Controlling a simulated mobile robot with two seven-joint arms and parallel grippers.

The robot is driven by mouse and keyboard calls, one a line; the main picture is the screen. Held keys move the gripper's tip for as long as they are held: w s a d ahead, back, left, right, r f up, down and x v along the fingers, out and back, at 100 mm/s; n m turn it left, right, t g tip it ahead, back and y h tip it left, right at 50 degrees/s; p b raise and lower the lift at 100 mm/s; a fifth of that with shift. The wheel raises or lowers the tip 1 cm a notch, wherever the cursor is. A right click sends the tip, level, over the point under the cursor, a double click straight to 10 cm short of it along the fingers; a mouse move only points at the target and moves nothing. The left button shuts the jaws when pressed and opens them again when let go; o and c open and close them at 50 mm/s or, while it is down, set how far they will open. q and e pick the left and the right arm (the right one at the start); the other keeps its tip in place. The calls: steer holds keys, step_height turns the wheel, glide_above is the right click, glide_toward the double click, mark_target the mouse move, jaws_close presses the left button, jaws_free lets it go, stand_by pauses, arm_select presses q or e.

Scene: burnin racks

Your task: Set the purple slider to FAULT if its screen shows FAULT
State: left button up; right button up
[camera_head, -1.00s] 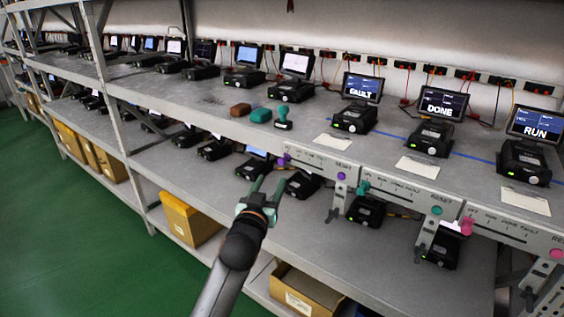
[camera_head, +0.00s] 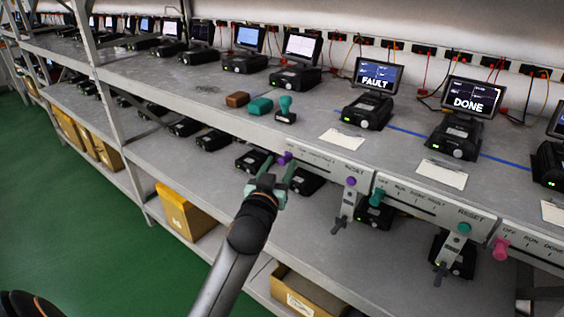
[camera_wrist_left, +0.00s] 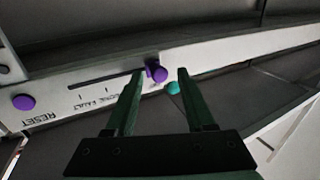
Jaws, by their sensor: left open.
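The purple slider (camera_head: 285,158) sits at the left end of its slot on the shelf-edge panel (camera_head: 325,163), at the end away from the FAULT label. The screen (camera_head: 377,75) above this panel reads FAULT. A purple RESET button (camera_head: 351,181) is at the panel's right end. My left gripper (camera_head: 278,172) is open just in front of the slider. In the left wrist view the slider knob (camera_wrist_left: 157,73) lies between the two fingertips (camera_wrist_left: 160,73), nearer the left one. Whether a finger touches it I cannot tell. My right gripper is not in view.
A teal slider (camera_head: 376,198) and a pink slider (camera_head: 501,248) are on neighbouring panels to the right. A second screen (camera_head: 471,96) reads DONE. A lower shelf with devices is behind the gripper.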

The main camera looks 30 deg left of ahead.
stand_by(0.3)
arm_select(q)
jaws_close()
stand_by(0.3)
stand_by(1.0)
